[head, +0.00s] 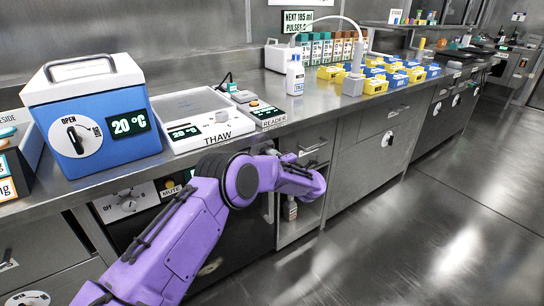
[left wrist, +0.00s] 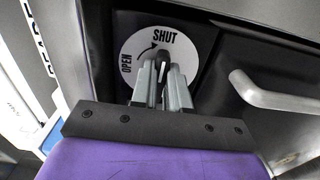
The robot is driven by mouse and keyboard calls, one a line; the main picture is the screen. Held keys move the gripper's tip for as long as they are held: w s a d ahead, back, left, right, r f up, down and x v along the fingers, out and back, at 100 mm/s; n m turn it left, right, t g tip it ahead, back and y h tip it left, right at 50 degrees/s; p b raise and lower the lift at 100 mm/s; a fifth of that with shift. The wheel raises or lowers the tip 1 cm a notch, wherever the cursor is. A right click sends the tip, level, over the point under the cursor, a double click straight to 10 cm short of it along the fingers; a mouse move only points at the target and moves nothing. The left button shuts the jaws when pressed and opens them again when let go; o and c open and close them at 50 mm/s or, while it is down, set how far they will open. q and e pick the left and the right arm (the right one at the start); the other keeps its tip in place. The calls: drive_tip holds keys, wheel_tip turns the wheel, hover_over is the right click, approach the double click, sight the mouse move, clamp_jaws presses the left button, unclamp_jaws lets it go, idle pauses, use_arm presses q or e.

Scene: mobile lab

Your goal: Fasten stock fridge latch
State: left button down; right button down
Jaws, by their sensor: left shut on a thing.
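In the left wrist view, a round white latch dial (left wrist: 133,44) sits on a dark panel. It carries the words OPEN at its left and SHUT at its top, with a curved arrow from OPEN towards SHUT. My left gripper (left wrist: 163,78) is shut on the dark latch handle (left wrist: 162,50) at the dial's lower middle. The fingers hide part of the handle, so its exact angle is hard to tell. In the head view my purple left arm reaches to the cabinet front below the counter edge and hides the latch. My right gripper is not in view.
A pale bar handle (left wrist: 275,98) stands out close to the right of the dial. The steel counter (head: 300,112) overhangs above and carries a blue cooler box (head: 95,125), a THAW plate (head: 200,110) and blue and yellow bins. The floor (head: 420,225) at right is clear.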

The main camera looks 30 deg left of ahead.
use_arm(q)
drive_tip(key=shift+f, duration=0.1)
drive_tip(key=c, duration=1.1)
unclamp_jaws()
drive_tip(key=v, duration=1)
drive_tip(key=shift+s+d+p, duration=0.2)
drive_tip(key=shift+d+p, duration=0.05)
drive_tip(key=shift+p, duration=0.15)
